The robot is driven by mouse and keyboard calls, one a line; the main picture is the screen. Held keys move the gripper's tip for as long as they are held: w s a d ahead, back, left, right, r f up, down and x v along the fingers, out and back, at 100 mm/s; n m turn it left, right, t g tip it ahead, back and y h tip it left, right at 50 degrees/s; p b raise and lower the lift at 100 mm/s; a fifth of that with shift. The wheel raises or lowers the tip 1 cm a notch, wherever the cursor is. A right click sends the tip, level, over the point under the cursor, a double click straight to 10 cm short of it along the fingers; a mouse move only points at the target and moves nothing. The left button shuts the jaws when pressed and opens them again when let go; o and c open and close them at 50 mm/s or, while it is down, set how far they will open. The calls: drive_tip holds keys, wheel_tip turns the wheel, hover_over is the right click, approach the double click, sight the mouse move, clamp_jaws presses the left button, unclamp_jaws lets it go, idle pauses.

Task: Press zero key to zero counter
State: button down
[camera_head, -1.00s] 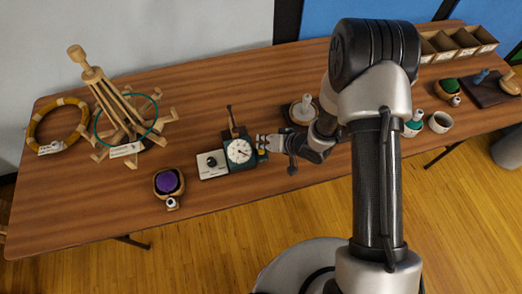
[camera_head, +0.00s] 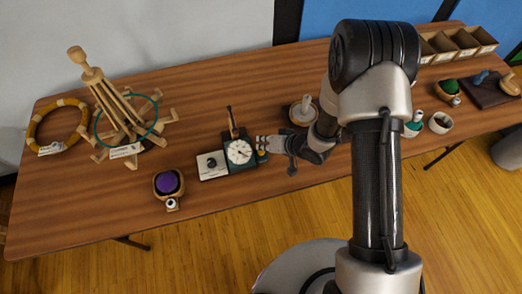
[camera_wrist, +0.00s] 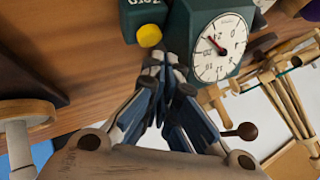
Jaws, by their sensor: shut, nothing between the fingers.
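The counter is a dark green box with a round white dial (camera_head: 240,151). Its dial (camera_wrist: 219,48) is seen at an angle in the wrist view, with a dark pointer off to one side. The zero key is a yellow round button (camera_wrist: 149,36) beside a dark tag lettered ZERO (camera_wrist: 144,6); it also shows at the counter's right side in the head view (camera_head: 263,153). My gripper (camera_wrist: 163,62) is shut and empty, its fingertips close below the key and beside the box. Whether they touch anything cannot be told. My gripper (camera_head: 262,142) also shows in the head view.
A white plate with a dark knob (camera_head: 211,164) sits left of the counter. A wooden yarn swift (camera_head: 115,110) stands further left, and a purple ball in a holder (camera_head: 168,184) at the front. A wooden spool holder (camera_head: 303,110) stands behind my gripper. Bare tabletop lies in front of the gripper.

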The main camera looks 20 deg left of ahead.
drive_tip(key=shift+f, duration=0.4)
drive_tip(key=shift+f+b, duration=0.45)
drive_tip(key=shift+b, duration=0.05)
idle(0.7)
drive_tip(key=shift+r, duration=0.1)
drive_tip(key=shift+r+p, duration=0.8)
wheel_tip(320, 180, up, 5)
drive_tip(key=p, duration=0.4)
idle(0.9)
